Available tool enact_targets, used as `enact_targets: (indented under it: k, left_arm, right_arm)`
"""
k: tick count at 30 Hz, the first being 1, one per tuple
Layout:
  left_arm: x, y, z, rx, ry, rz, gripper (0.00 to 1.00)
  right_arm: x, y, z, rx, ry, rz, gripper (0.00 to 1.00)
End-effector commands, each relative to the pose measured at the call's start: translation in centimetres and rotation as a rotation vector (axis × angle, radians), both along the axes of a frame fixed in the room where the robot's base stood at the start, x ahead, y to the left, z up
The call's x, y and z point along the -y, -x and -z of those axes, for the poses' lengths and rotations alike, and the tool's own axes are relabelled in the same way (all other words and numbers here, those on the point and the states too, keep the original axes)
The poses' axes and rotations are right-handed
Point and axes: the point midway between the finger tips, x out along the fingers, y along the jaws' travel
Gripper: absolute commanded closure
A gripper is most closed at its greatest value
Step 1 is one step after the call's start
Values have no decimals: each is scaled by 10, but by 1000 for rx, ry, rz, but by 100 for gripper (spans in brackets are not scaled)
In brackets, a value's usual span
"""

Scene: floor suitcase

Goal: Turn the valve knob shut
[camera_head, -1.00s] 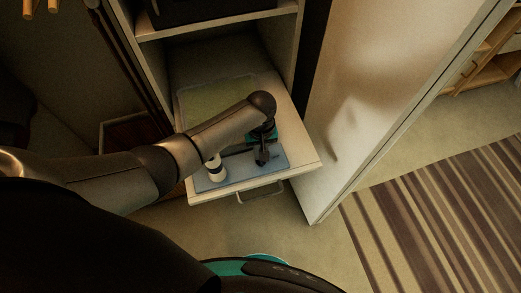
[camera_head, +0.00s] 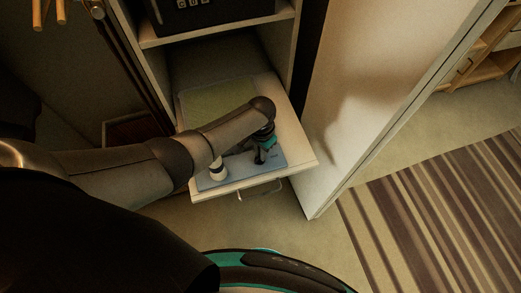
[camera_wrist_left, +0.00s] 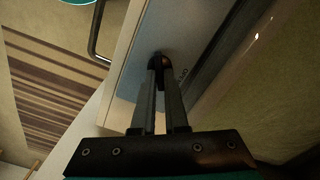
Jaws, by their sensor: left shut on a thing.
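My left gripper (camera_head: 260,158) points down over a blue-grey board (camera_head: 240,173) on the pulled-out drawer or shelf. It also shows in the left wrist view (camera_wrist_left: 160,66), where its two fingers are close together around a small dark, rounded knob (camera_wrist_left: 172,57). The knob stands on the board and is mostly hidden by the fingertips. Its turn position cannot be told. A white cylinder with a dark band (camera_head: 218,167) stands upright on the board, left of the gripper. My right gripper is not in view.
The pulled-out drawer (camera_head: 300,152) has a front handle (camera_head: 262,194) and a greenish panel (camera_head: 215,103) farther in. A dark safe-like box (camera_head: 205,12) is on the shelf above. A pale door panel (camera_head: 365,100) stands close on the right. Striped carpet lies beyond.

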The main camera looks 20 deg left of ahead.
Motion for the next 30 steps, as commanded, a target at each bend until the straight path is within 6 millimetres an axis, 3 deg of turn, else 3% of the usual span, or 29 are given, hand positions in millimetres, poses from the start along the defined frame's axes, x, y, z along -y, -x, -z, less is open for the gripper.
enact_targets:
  k: [15,30]
  left_arm:
    - [1,2,1,-2,0,407,100]
    - [1,2,1,-3,0,531,100]
  right_arm:
    - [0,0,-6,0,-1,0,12]
    - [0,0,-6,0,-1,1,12]
